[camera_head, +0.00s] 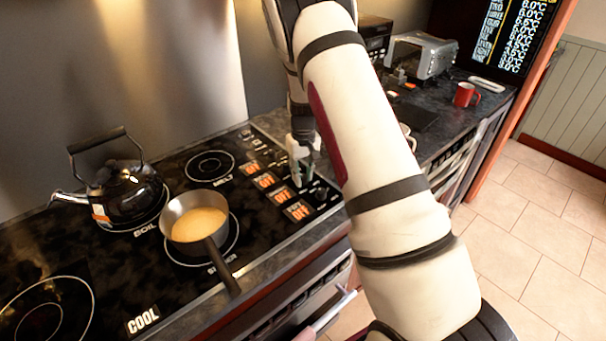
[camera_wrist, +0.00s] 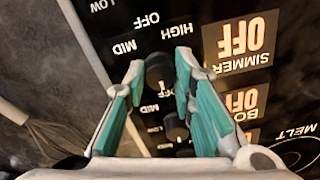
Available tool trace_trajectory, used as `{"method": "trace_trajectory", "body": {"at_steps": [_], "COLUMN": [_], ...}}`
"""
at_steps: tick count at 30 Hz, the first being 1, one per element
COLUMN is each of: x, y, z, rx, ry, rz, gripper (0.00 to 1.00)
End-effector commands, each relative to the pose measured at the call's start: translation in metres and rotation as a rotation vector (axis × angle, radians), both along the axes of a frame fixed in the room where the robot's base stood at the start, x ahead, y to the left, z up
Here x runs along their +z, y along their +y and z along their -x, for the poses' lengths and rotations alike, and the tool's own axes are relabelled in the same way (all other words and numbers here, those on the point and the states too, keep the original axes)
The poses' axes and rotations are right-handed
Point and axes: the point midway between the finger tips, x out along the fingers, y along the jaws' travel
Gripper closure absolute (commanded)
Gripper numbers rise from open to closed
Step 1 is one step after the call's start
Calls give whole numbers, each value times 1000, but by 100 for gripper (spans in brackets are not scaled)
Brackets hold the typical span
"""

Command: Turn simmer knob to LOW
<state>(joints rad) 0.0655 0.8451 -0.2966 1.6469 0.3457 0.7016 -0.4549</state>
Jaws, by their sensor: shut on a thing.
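The simmer knob (camera_wrist: 159,72) is a small dark round knob in the wrist view, left of the lit SIMMER display (camera_wrist: 240,42), which reads OFF. My gripper (camera_wrist: 161,64) has its teal fingers on either side of this knob and is shut on it. Printed OFF, HIGH, MID and LOW marks lie around it; I cannot tell which mark the knob points to. In the head view my gripper (camera_head: 303,165) is down at the stove's control strip, and the arm and fingers hide the knob there.
A second knob (camera_wrist: 175,128) sits close below in the wrist view. A whisk (camera_wrist: 50,138) lies on the counter. In the head view, a saucepan (camera_head: 192,218) of yellow liquid and a black kettle (camera_head: 125,190) stand on the stove. A toaster (camera_head: 425,55) and red mug (camera_head: 465,95) stand farther back.

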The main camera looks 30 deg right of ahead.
Motion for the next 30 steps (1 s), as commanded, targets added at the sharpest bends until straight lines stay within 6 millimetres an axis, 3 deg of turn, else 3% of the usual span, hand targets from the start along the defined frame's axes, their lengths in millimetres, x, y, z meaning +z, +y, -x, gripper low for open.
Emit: {"method": "trace_trajectory", "body": {"at_steps": [11, 30], "x": [-1, -1], "y": [0, 1], "z": [-1, -1], "rx": [-182, -781], "ry": [0, -1], "rz": [0, 0], "gripper": [100, 100]}}
